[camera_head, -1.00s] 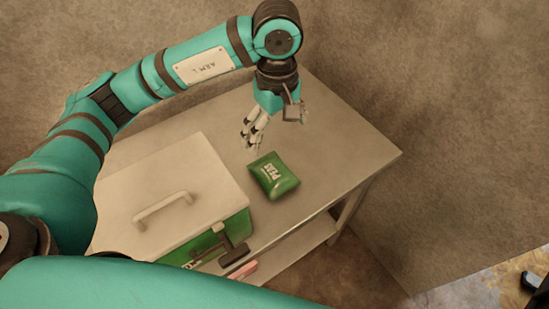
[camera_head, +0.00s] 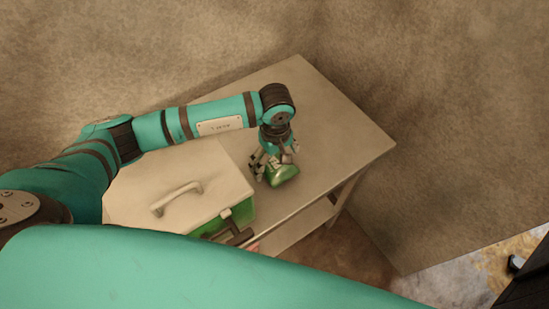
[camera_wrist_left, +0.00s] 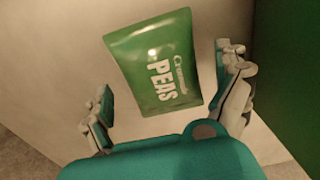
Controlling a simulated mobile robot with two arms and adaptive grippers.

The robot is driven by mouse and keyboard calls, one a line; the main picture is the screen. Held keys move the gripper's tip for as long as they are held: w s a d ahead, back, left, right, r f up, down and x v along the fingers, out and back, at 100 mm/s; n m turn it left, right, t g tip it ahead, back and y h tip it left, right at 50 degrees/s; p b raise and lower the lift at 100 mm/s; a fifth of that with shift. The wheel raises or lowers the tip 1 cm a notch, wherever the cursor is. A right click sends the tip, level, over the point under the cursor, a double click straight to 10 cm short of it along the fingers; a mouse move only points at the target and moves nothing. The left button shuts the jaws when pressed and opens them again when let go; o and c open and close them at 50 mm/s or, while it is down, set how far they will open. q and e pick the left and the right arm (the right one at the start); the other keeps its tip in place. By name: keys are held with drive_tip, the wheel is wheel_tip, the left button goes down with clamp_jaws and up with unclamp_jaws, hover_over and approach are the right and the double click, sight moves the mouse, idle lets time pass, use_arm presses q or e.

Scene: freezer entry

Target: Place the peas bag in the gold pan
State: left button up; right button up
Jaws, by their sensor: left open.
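The green peas bag (camera_head: 284,175) lies on the table beside the green box with the white lid. It shows in the left wrist view (camera_wrist_left: 158,65) with its "PEAS" label up, beyond and between the open fingers. My left gripper (camera_head: 268,168) is right over the bag and hides part of it in the head view. Its fingers also show in the left wrist view (camera_wrist_left: 168,90), spread apart on either side, with nothing held. No gold pan shows in these frames. My right gripper is not in view.
The green box (camera_head: 240,212) with its white, handled lid (camera_head: 150,185) stands left of the bag. The table (camera_head: 335,130) is clear to the right and behind. Walls stand behind and to the right. A lower shelf (camera_head: 305,222) shows under the table.

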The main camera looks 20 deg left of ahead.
use_arm(q)
drive_tip(key=shift+f, duration=0.4)
drive_tip(key=shift+c, duration=0.3)
drive_tip(key=c, duration=1.3)
drive_tip(key=shift+r, duration=0.1)
